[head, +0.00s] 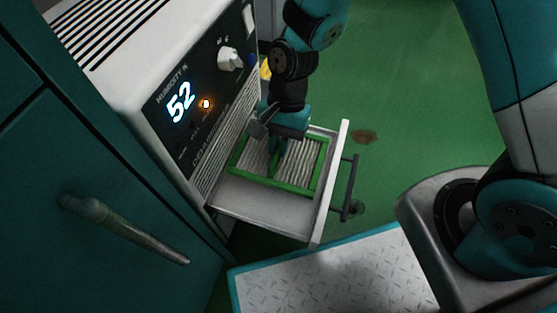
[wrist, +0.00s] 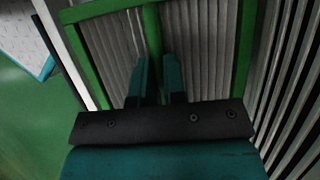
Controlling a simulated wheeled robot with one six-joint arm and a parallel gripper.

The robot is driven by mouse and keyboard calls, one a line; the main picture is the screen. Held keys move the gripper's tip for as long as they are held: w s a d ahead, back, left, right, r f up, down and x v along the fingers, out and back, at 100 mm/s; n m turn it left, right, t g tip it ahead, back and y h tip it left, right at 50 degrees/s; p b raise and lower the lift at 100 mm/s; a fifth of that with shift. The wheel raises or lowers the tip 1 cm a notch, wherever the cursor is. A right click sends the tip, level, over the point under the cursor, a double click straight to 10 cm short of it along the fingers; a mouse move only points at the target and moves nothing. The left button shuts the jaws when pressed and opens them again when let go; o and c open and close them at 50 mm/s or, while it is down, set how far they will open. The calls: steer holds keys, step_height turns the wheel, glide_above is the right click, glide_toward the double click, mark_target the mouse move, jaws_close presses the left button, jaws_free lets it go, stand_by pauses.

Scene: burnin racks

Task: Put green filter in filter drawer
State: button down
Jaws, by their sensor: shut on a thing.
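The green filter (head: 309,167) has a green frame with a middle bar and pale pleats. In the head view it lies in the open filter drawer (head: 259,208), toward the drawer's far end. Whether it rests fully on the drawer floor I cannot tell. My gripper (head: 277,160) reaches down from above and is shut on the filter's middle bar. In the wrist view the two fingers of my gripper (wrist: 160,80) stand on either side of the green bar of the filter (wrist: 245,50). The far corner of the filter is hidden behind my gripper.
The drawer juts from a white dehumidifier (head: 150,80) with a lit display reading 52. A dark drawer handle (head: 347,190) is on its front. A teal cabinet door with a bar handle (head: 125,230) stands at left. Green floor (head: 400,70) lies open beyond, with a brown stain (head: 364,136).

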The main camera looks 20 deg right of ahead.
step_height(320, 180, down, 5)
steer(key=b, duration=0.3)
steer(key=shift+w+a+f+b, duration=0.1)
steer(key=shift+f+b, duration=0.05)
steer(key=shift+b, duration=0.4)
steer(key=shift+r, duration=0.2)
steer(key=c, duration=1.2)
jaws_free()
steer(key=shift+f, duration=0.1)
